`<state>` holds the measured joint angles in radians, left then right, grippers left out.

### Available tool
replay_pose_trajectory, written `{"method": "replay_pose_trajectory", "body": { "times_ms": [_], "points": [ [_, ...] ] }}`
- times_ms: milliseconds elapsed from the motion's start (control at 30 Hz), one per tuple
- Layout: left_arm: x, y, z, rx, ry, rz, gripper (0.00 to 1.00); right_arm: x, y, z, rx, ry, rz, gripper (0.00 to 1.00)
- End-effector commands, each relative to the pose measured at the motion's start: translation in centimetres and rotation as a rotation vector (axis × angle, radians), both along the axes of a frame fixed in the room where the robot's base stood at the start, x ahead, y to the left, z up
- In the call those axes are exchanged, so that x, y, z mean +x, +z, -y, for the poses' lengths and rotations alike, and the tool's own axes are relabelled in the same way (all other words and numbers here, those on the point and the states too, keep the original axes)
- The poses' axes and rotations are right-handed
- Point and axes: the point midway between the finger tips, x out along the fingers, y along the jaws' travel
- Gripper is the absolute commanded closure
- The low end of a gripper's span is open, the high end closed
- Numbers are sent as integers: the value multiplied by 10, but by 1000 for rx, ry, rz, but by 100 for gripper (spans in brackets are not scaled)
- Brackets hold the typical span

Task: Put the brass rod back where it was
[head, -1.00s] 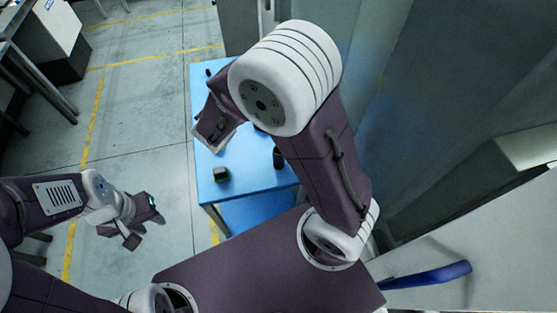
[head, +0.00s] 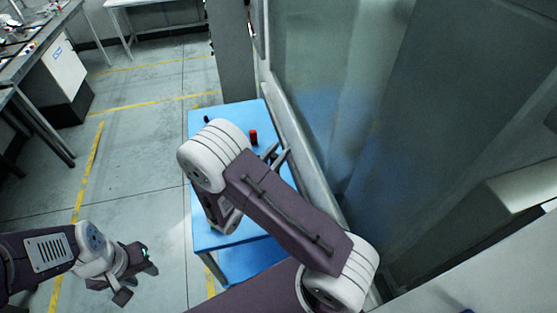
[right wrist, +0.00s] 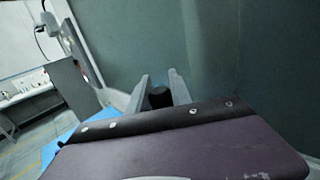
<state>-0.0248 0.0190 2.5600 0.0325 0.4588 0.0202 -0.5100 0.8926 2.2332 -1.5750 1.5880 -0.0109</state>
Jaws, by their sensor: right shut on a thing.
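My right gripper (head: 277,156) is over the far right part of the blue table, by the glass panel. In the right wrist view its fingers (right wrist: 160,92) are shut on a dark, round-ended thing (right wrist: 160,98). I cannot tell from its dark end whether this is the brass rod. No brass-coloured rod shows elsewhere. My left gripper (head: 137,281) hangs over the floor at the lower left, its fingers apart and empty.
A red cylinder (head: 253,138) stands on the blue table (head: 235,110), close to my right gripper. A small dark item (head: 207,119) lies at the table's far left. A glass panel (head: 330,80) runs along the table's right side. My right arm hides much of the table.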

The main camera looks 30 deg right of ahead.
Motion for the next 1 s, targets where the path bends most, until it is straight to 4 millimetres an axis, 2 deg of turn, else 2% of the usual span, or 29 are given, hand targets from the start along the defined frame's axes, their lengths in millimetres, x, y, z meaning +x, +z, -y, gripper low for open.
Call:
{"method": "replay_pose_trajectory", "body": {
  "times_ms": [133,400,567,600,667,700,1000],
  "points": [
    [0,0,0,0,0,0,64,0,-3,0,-1,0,0,100],
    [0,5,0,0,0,0,64,0,-38,0,-1,0,0,100],
    [0,4,0,0,0,0,64,0,-40,0,0,0,1,100],
    [0,4,0,0,0,0,64,0,-40,0,1,0,0,72],
    [0,4,0,0,0,0,64,0,-40,0,1,0,0,56],
    [0,4,0,0,0,0,64,0,-40,0,1,0,0,53],
    [0,3,0,0,0,0,64,-1,-40,-2,0,1,1,53]
  ]
}}
